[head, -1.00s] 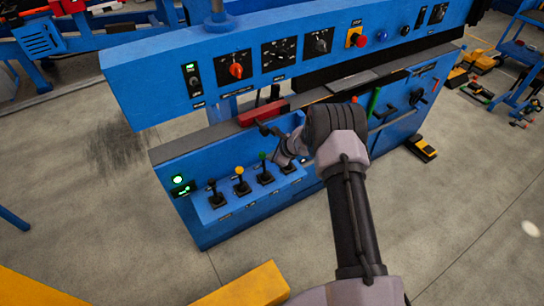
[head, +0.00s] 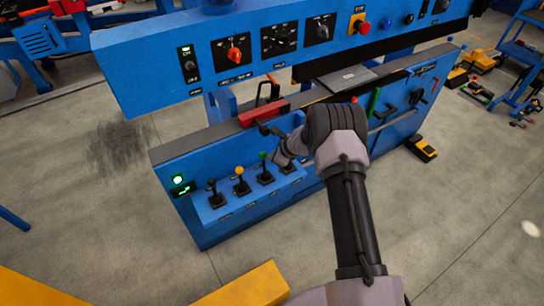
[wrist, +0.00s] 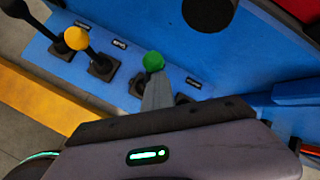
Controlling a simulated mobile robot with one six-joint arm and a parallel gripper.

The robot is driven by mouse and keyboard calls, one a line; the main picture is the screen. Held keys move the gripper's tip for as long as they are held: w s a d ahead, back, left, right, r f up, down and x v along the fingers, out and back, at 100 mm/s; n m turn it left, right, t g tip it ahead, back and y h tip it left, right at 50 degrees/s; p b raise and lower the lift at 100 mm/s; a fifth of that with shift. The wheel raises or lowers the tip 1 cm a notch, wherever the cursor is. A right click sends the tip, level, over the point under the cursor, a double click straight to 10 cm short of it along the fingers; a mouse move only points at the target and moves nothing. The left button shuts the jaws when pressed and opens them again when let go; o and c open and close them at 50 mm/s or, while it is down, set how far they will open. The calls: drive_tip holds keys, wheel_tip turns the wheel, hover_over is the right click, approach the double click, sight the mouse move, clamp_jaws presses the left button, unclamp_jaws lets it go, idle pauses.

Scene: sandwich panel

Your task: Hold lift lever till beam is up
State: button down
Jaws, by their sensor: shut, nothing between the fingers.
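A row of levers stands on the lower blue panel: a black-knobbed lever (head: 212,190), a yellow-knobbed lever (head: 241,180) and a green-knobbed lever (head: 264,166). A further lever base (head: 287,167) at the right end is mostly covered by my gripper (head: 281,160). My gripper is shut with its tip low at that right-end lever, beside the green one. In the wrist view a grey finger (wrist: 157,92) shows just below the green knob (wrist: 153,62); contact with the hidden lever cannot be seen. The blue beam (head: 155,70) hangs raised above the machine bed.
A lit green button (head: 177,179) is left of the levers. A red block (head: 262,113) and a grey plate (head: 346,79) lie on the bed under the beam. A yellow rail (head: 245,285) crosses the front.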

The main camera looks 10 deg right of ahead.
drive_tip(key=shift+a, duration=0.2)
idle(0.4)
drive_tip(key=shift+s+d+f+b, duration=0.15)
drive_tip(key=shift+s+d+b, duration=0.1)
drive_tip(key=shift+s+b, duration=0.6)
drive_tip(key=shift+w, duration=0.1)
drive_tip(key=s+d+r+p, duration=0.1)
drive_tip(key=s+d+r, duration=0.5)
drive_tip(key=s, duration=0.1)
drive_tip(key=shift+s+d, duration=0.2)
drive_tip(key=shift+d, duration=0.15)
